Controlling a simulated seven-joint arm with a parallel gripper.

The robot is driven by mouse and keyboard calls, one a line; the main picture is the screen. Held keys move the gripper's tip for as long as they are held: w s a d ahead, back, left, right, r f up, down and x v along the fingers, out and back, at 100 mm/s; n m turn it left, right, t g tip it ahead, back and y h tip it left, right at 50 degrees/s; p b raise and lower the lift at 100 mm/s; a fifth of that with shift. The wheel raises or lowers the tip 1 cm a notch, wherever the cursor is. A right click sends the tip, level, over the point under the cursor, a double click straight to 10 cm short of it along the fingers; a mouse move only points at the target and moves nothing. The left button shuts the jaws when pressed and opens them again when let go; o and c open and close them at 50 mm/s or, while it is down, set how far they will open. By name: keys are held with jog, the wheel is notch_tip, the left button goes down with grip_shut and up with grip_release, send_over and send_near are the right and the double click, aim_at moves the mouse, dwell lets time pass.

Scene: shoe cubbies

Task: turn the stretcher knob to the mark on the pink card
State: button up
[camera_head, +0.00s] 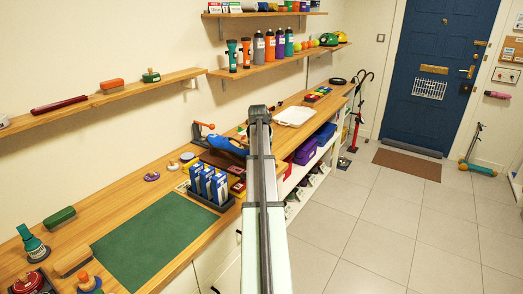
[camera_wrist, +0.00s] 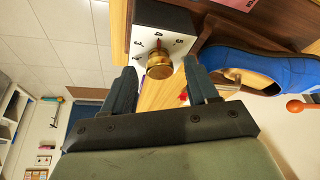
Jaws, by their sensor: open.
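The brass stretcher knob (camera_wrist: 159,68) stands out from a white dial plate (camera_wrist: 148,24) with black numbers; 3, 4 and 5 can be read. A thin pointer above the knob is near the 4. My gripper (camera_wrist: 160,64) is open, with one dark finger on each side of the knob; contact cannot be told. A blue shoe (camera_wrist: 240,65) is right of the dial, and also shows on the bench in the head view (camera_head: 224,146). The arm hides the knob in the head view.
Blue-and-white boxes (camera_head: 208,183) stand in a dark tray beside the shoe. A green mat (camera_head: 150,243) covers the near bench. A white tray (camera_head: 295,116) lies farther along. Shelves with bottles (camera_head: 270,46) are above. The tiled floor (camera_head: 385,225) at right is mostly clear.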

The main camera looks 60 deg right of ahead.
jog(key=shift+r, duration=0.1)
jog(key=v, duration=1.3)
jog(key=shift+a+r, duration=0.2)
jog(key=shift+r, duration=0.05)
jog(key=shift+s, duration=0.1)
